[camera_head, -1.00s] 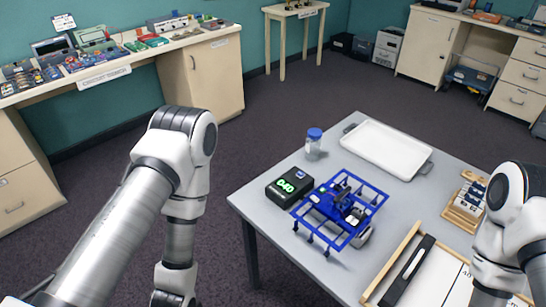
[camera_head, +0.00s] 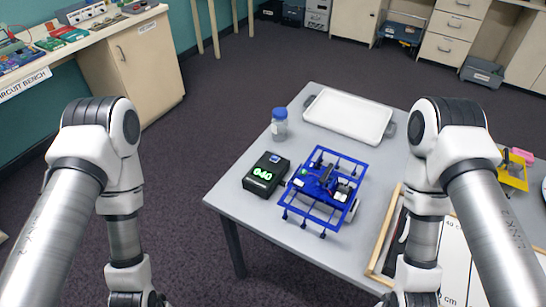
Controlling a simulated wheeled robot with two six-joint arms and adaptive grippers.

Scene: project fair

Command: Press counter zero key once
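The counter (camera_head: 266,174) is a small black box on the left part of the grey table. Its green display reads 040. A small blue-grey key (camera_head: 275,159) shows on its top face, behind the display. A blue frame-like rover (camera_head: 325,190) stands just right of the counter, close to it. My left arm hangs at the left, off the table, and its gripper is below the picture's edge. My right arm hangs over the right front of the table, and its gripper is also out of the picture.
A blue-lidded jar (camera_head: 279,126) stands behind the counter. A white tray (camera_head: 348,117) lies at the back of the grey table (camera_head: 232,195). A wooden-framed board (camera_head: 385,235) lies at the front right, partly behind my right arm. A yellow item (camera_head: 512,175) is at far right.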

